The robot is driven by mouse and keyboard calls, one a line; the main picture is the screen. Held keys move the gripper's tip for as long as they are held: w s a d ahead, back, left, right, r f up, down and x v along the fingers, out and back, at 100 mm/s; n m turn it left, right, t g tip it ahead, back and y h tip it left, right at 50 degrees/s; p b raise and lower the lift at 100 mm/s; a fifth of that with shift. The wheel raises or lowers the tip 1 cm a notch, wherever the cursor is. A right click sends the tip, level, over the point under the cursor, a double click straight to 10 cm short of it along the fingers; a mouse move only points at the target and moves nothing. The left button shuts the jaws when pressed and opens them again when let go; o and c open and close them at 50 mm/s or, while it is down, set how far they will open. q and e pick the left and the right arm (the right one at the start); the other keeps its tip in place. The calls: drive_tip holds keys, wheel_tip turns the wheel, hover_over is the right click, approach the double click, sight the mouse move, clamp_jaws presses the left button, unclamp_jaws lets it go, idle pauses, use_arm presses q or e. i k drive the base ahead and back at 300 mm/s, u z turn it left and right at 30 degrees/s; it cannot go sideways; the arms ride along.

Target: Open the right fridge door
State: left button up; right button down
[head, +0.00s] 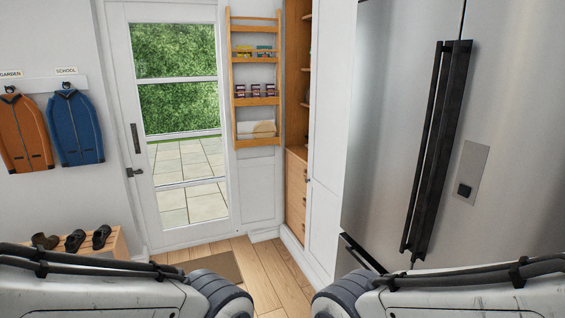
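The fridge is a tall stainless steel unit filling the right of the head view. Its right door (520,120) has a panel with a small dark square (464,190). The left door (395,110) is beside it, across a thin seam. Both doors look shut. Two long black vertical handles stand side by side at the seam; the right one (447,150) belongs to the right door. A dark horizontal handle (360,254) shows low on the fridge. My two arms reach in from the bottom corners, but neither gripper is in view.
A white glazed door (122,90) with a wooden rack (256,145) beside it stands at the back. An open wooden cabinet (296,190) is left of the fridge. Jackets (75,128) and a shoe bench (119,243) are at left. Some wooden floor (262,275) is clear.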

sight(501, 135)
drive_tip(key=k, duration=0.5)
drive_tip(key=u, duration=0.8)
drive_tip(key=i, duration=0.75)
drive_tip(key=z, duration=0.8)
